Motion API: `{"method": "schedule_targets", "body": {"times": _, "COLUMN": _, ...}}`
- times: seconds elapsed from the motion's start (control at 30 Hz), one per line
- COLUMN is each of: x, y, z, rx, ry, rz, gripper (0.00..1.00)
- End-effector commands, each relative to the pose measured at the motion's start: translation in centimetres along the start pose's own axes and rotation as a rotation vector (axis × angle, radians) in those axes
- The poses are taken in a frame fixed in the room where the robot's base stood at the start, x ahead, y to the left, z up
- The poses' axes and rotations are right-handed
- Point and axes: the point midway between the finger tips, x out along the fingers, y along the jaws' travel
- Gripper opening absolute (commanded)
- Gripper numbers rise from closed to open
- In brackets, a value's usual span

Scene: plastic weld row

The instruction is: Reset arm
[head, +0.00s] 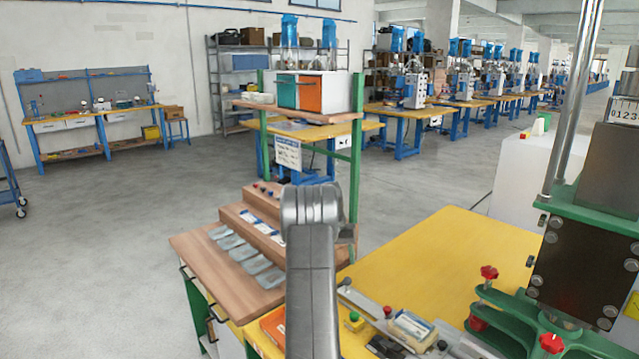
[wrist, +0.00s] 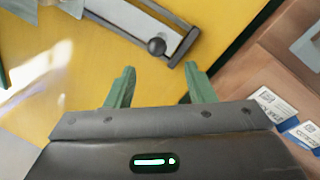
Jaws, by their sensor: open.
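My gripper (wrist: 160,88) shows in the wrist view with its two green fingers spread wide apart and nothing between them. It hangs over the yellow tabletop (wrist: 75,75), near the table's edge beside a wooden surface. A grey metal bar with a dark round knob (wrist: 157,46) lies beyond the fingertips, apart from them. In the head view my arm rises in the middle of the picture and hides part of the wooden stand and the yellow table (head: 450,250). The gripper itself cannot be made out there.
A stepped wooden stand (head: 185,246) holding grey pieces stands left of my arm. A green-framed machine (head: 590,250) with red knobs (head: 489,272) stands at the right. Small items, including a yellow-white block (head: 412,326), crowd the table's front. The middle of the yellow table is clear.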

Motion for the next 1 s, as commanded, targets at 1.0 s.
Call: {"method": "schedule_targets", "body": {"times": 1.0, "x": 7.7, "y": 0.8, "z": 0.5, "rx": 0.002, "ry": -0.002, "rz": 0.000, "gripper": 0.49}}
